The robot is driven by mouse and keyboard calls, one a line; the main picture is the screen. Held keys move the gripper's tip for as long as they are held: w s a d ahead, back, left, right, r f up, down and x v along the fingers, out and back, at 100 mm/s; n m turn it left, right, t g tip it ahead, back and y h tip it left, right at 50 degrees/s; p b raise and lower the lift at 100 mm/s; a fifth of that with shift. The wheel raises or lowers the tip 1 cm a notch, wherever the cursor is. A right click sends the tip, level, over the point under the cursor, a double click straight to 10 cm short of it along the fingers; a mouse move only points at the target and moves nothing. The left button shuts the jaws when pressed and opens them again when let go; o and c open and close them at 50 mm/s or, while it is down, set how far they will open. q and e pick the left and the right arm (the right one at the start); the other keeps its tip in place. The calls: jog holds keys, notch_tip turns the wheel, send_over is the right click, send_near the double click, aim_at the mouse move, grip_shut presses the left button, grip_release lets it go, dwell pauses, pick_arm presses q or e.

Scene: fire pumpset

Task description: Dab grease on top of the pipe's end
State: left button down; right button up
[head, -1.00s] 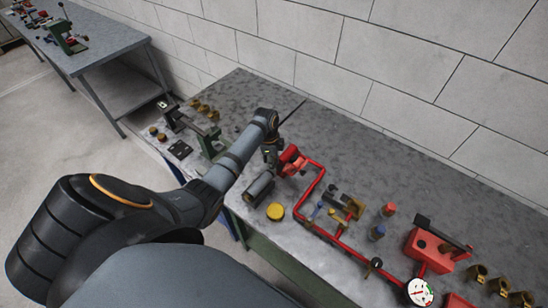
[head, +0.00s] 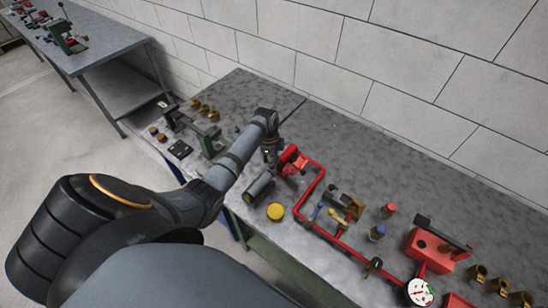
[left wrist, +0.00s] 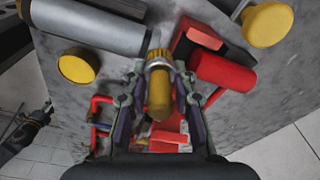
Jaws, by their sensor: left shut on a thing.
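My left gripper (head: 270,157) is low over the table, just left of the red pump-like part (head: 293,158) at the upper end of the red pipe (head: 307,194). In the left wrist view, the fingers of my left gripper (left wrist: 159,88) are shut on a brass-yellow cylinder (left wrist: 159,98) with a grey collar and ribbed end. I cannot tell whether it is the grease applicator. A red cylinder (left wrist: 222,72) lies beside the right finger, apart from it. No grease can be made out, and contact with the pipe's end cannot be judged. My right gripper is not in view.
A grey cylinder (head: 259,188) and a yellow round piece (head: 276,211) are near the table's front edge. Small fittings (head: 340,205), a gauge (head: 420,292) and a red box (head: 435,250) are to the right. The back of the table is clear.

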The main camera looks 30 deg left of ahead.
pick_arm(q)
jog(key=shift+s, duration=0.1)
dwell(0.6)
jog(key=shift+s+a, duration=0.1)
jog(key=shift+s, duration=1)
jog(key=shift+w, duration=0.15)
dwell(3.1)
jog(key=shift+w+f+b, duration=0.1)
jog(key=shift+w+b, duration=0.8)
jog(key=shift+w, duration=0.1)
jog(key=shift+p, duration=0.6)
dwell(1.4)
